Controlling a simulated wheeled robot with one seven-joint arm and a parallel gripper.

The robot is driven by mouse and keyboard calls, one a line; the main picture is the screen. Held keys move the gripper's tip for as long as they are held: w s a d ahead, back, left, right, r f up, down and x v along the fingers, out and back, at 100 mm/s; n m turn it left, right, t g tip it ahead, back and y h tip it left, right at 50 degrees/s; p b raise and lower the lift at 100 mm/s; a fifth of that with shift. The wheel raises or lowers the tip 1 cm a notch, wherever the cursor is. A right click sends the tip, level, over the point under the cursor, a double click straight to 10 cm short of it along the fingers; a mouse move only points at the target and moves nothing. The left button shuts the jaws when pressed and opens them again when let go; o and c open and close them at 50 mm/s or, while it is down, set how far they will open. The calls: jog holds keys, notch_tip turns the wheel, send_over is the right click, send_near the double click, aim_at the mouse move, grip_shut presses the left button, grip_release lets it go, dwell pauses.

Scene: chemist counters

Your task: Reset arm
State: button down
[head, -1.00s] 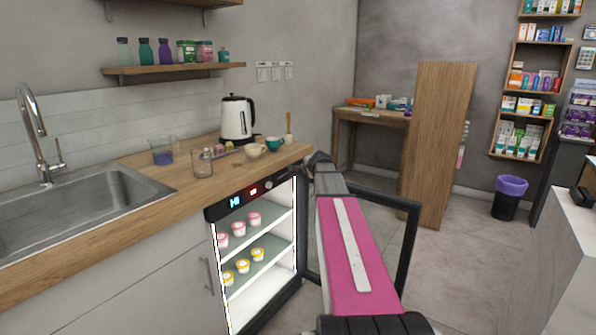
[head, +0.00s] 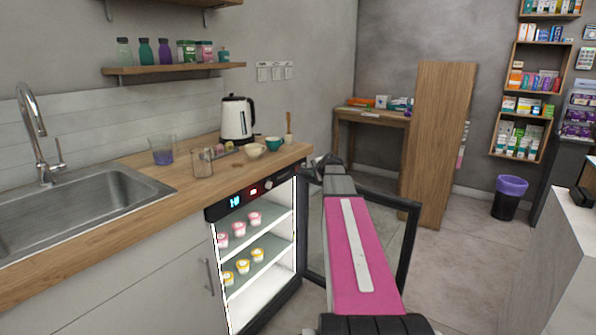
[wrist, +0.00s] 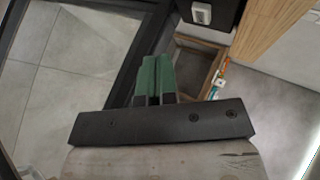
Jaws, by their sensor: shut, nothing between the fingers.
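My pink and black arm reaches forward from the bottom of the head view, in front of the open fridge. My gripper (wrist: 153,80) shows in the wrist view as two green fingers side by side, shut with nothing between them. It is over the floor area, close to a dark frame. In the head view the fingers are hidden or too small to tell.
The fridge (head: 262,290) stands open, with pink-lidded and yellow-lidded tubs on its shelves. Its dark-framed glass door (head: 408,250) swings out around my arm. The wooden counter (head: 190,185) is at left. Free floor (head: 450,280) lies at right, before a wooden panel (head: 437,150).

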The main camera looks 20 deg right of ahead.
jog(key=s+a+f+n+g, duration=0.8)
jog(key=s+a+f+n, duration=0.3)
jog(key=s+a+f, duration=0.85)
jog(key=s+a+f+n+g, duration=0.1)
jog(key=s+a+f+n, duration=0.1)
jog(key=s, duration=0.4)
jog(key=s+a+f+n+g, duration=0.2)
jog(key=s+a+f+n, duration=0.1)
jog(key=s, duration=0.4)
jog(key=shift+a+g+h, duration=0.25)
jog(key=shift+g+h, duration=0.05)
jog(key=shift+h, duration=0.1)
